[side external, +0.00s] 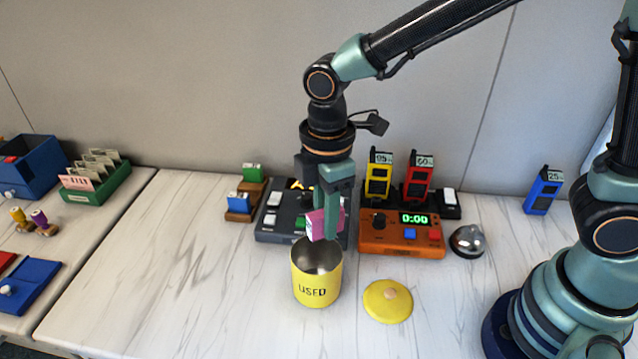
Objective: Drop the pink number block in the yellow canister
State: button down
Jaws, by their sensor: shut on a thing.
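The yellow canister (317,284) stands open and upright on the table, marked "USED". Its lid (388,301), yellow with a pale knob, lies flat on the table to its right. My gripper (325,226) points down and is shut on the pink number block (317,226). It holds the block above the canister's mouth in the picture; the exact height is hard to tell. The fingers hide part of the block, and its number cannot be read.
A dark grey device (275,222) and an orange timer box (400,238) stand behind the canister. A silver bell (467,241) is at right. Green (252,173) and blue (238,203) blocks sit on wooden stands at left. The table's left front is clear.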

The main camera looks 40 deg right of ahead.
jog(key=c, duration=0.7)
grip_release()
jog(key=shift+o, duration=0.2)
notch_tip(320, 180, up, 12)
jog(key=s+d+m+t, duration=0.1)
jog(key=d+m+t, duration=0.1)
jog(key=d+m, duration=0.6)
jog(key=s+d+f+m+t, duration=0.1)
jog(key=s+d+m+t, duration=0.1)
jog(key=d+m, duration=0.5)
jog(key=d+t, duration=0.1)
jog(key=d, duration=0.2)
jog(key=shift+s+d+m+t, duration=0.2)
jog(key=shift+d+m+t, duration=0.1)
jog(key=shift+m, duration=0.1)
